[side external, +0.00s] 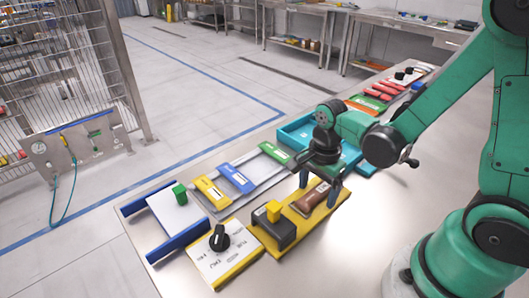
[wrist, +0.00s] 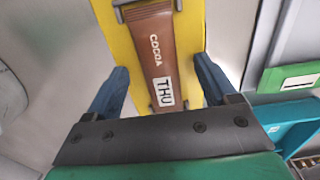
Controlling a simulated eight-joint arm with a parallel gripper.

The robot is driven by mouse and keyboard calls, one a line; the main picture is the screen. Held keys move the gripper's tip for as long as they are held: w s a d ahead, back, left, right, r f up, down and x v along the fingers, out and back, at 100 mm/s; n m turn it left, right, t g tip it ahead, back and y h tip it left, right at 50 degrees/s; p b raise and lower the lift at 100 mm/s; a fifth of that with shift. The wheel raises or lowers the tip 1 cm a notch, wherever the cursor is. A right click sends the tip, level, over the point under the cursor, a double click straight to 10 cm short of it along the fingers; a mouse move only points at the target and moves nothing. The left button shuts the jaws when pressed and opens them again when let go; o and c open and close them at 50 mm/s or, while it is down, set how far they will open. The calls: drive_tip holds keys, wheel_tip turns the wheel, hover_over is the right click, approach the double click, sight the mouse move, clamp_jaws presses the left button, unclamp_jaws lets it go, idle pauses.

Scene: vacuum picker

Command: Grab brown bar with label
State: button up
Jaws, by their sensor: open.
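The brown bar (side external: 316,196) lies on a yellow board (side external: 333,205). My gripper (side external: 320,180) is above the yellow board, over the brown bar. In the wrist view its two blue fingers (wrist: 160,85) are spread, one on each side of the bar, with gaps between them and the bar. I cannot tell the exact height of the fingertips over the board.
A dark block with a yellow top (side external: 273,222) stands left of the bar. A white panel with a black knob (side external: 219,238) is further left. A grey tray holds yellow, blue and green bars (side external: 236,179). A teal tray (side external: 296,132) sits behind my gripper. Bare table lies in front.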

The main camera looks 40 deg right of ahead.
clamp_jaws()
drive_tip(key=shift+r, duration=0.1)
